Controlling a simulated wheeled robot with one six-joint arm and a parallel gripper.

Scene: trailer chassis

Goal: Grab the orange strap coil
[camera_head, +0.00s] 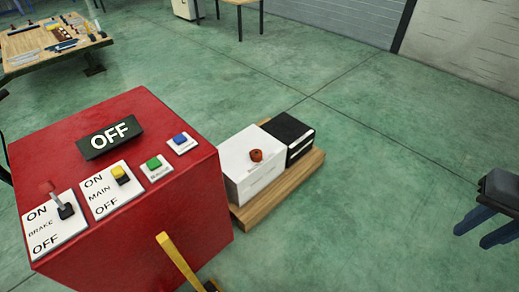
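A small orange-red round piece (256,155) sits on top of the white box (239,171), near the middle of the view. It may be the orange strap coil, but it is too small to make out any strap windings. My gripper (490,233) is at the right edge, partly cut off by the frame. Its two blue fingers are apart with nothing between them. It is well to the right of the orange-red piece, with open floor between.
The white box and a black box (288,133) stand on a wooden pallet (294,178). A large red control box (187,192) with an OFF display, switches and a yellow bar (178,260) stands left of them. A workbench (30,45) is at back left. The green floor at right is clear.

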